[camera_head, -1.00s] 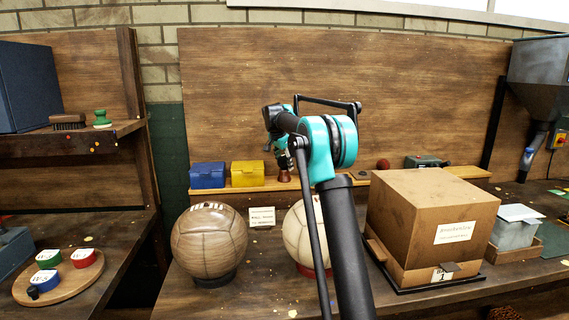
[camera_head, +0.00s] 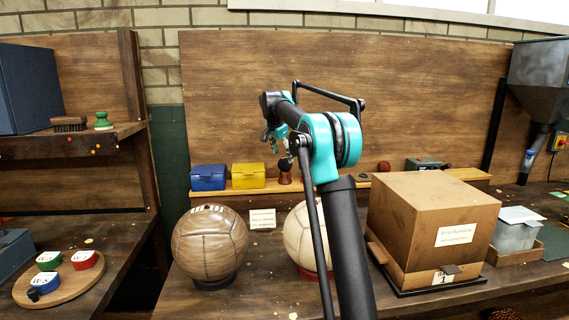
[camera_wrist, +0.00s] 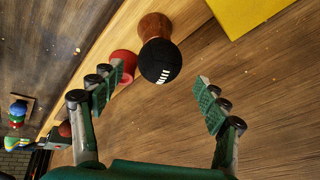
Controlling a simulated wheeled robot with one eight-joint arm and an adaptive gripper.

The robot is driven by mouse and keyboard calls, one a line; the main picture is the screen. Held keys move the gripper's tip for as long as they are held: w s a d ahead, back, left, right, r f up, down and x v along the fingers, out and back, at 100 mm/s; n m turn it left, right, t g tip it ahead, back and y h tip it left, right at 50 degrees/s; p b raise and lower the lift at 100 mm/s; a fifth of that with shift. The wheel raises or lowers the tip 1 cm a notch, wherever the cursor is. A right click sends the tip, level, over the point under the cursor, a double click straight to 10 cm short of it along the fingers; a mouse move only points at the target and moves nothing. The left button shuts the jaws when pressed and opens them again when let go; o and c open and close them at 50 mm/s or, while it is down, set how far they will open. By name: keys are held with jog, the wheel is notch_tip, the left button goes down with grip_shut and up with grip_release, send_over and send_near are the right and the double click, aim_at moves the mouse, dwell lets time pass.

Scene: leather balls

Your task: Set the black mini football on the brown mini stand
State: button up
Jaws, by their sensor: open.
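The black mini football (camera_wrist: 160,62) rests on the brown mini stand (camera_wrist: 155,27) in the wrist view. White lace marks show on the ball. In the head view the small dark ball (camera_head: 284,164) sits on top of the brown stand (camera_head: 285,178), on the wooden ledge. My gripper (camera_wrist: 160,76) is open, with green-padded fingers spread wide on either side of the ball and apart from it. In the head view my gripper (camera_head: 284,146) is just above the ball, partly hidden by the arm.
A yellow box (camera_head: 248,176) and a blue box (camera_head: 208,177) stand left of the stand on the ledge. A small red object (camera_wrist: 124,64) is close beside the stand. Large brown (camera_head: 210,245) and cream (camera_head: 302,238) balls stand in front, beside a big cardboard box (camera_head: 430,220).

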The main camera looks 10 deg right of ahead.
jog(key=v, duration=0.6)
